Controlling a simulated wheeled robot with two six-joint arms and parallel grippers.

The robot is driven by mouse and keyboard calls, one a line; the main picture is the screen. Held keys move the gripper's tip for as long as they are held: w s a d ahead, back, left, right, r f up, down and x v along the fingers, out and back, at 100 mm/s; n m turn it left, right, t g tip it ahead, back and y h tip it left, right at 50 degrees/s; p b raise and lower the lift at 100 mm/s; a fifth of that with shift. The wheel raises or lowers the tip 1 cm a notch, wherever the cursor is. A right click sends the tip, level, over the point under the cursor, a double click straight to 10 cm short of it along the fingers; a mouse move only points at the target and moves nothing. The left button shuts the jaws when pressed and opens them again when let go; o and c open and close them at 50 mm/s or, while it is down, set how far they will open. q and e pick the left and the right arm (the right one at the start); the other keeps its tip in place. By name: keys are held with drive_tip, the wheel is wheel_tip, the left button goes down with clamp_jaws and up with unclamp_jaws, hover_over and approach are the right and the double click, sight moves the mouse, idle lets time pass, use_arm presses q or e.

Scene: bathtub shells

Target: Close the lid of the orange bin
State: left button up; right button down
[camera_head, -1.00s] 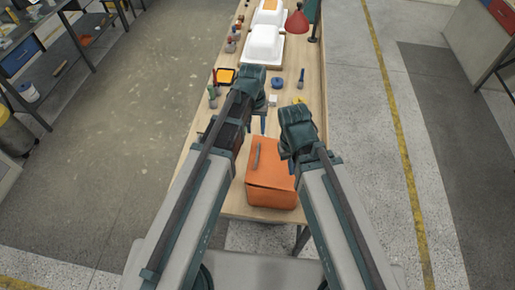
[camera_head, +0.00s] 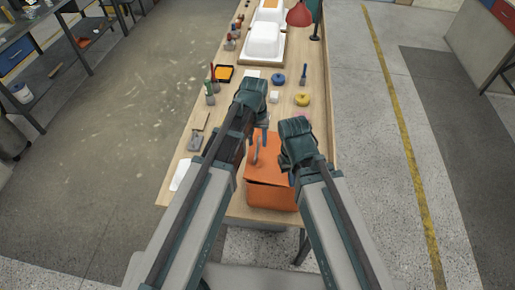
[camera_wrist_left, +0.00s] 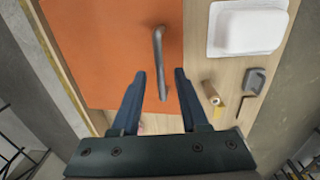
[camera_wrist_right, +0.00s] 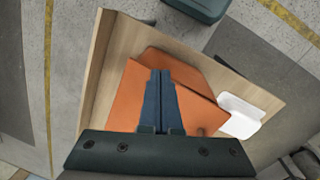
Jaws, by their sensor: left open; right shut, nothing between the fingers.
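The orange bin (camera_head: 272,196) stands on the near end of the wooden bench, partly behind my arms. Its orange lid (camera_wrist_left: 105,45) has a grey bar handle (camera_wrist_left: 159,60). In the head view a dark gap shows under the lid's front edge, so the lid looks slightly raised there. My left gripper (camera_wrist_left: 160,74) is open above the lid; the handle shows between its fingers in the left wrist view, and I cannot tell if they touch. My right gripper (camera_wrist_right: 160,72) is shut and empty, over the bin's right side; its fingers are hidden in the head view.
A white tray (camera_wrist_left: 248,30) lies beside the bin, with a trowel (camera_wrist_left: 254,82) and a wooden-handled tool (camera_wrist_left: 211,93) near it.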

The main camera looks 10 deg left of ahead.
use_arm(q)
drive_tip(key=shift+f+b, duration=0.3)
drive_tip(key=shift+f, duration=0.35)
clamp_jaws()
idle(1.0)
